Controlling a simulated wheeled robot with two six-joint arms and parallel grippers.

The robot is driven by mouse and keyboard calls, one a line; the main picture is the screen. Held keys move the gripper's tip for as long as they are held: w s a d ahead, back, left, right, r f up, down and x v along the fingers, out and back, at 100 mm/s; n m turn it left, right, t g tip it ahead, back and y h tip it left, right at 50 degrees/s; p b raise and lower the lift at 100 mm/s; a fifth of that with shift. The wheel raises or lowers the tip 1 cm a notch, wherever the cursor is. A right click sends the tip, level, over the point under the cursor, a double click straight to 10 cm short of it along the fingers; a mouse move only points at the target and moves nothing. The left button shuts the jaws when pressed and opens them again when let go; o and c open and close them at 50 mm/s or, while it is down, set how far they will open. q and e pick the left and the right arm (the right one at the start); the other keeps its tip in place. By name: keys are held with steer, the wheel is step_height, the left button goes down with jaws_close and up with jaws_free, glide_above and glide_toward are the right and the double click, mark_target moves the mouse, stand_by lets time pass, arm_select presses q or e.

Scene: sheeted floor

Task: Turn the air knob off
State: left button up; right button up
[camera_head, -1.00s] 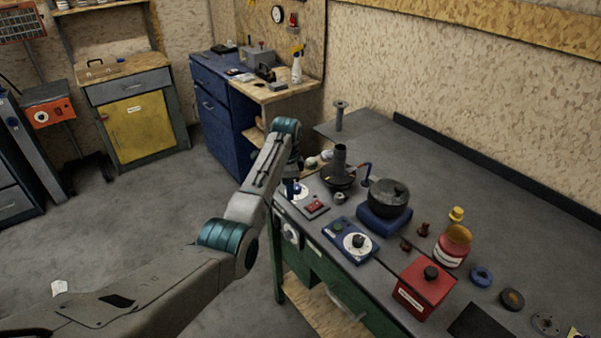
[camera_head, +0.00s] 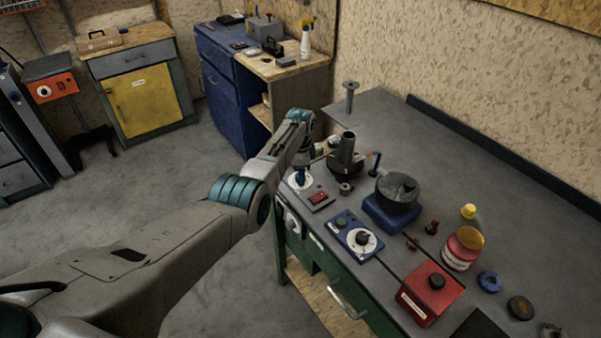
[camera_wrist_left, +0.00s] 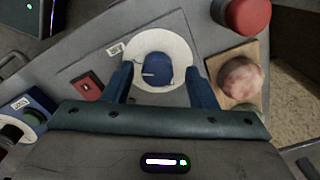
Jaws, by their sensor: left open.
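In the head view the white dial (camera_head: 294,184) is at the near left corner of the bench, partly hidden by my arm. My left gripper (camera_wrist_left: 160,64) is open over the dial. Its two blue fingers are on either side of the knob, apart from it in the picture; contact cannot be made out. My right gripper is not in view.
A red switch (camera_wrist_left: 87,88) is beside the dial on the panel. A blue box with another dial (camera_head: 354,236), a dark pot (camera_head: 397,192) on a blue base, and a red box (camera_head: 430,291) stand along the bench. The back of the bench top (camera_head: 440,160) is clear.

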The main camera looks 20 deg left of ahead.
arm_select(q)
steer(key=shift+s+f, duration=0.1)
steer(key=shift+f, duration=0.15)
steer(key=shift+c, duration=0.4)
steer(key=c, duration=0.7)
steer(key=shift+c, duration=1)
steer(key=n, duration=1.1)
steer(key=shift+n+p, duration=0.3)
steer(key=n, duration=1.2)
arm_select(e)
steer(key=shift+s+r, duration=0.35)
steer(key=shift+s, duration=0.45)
arm_select(q)
steer(key=shift+n, duration=0.3)
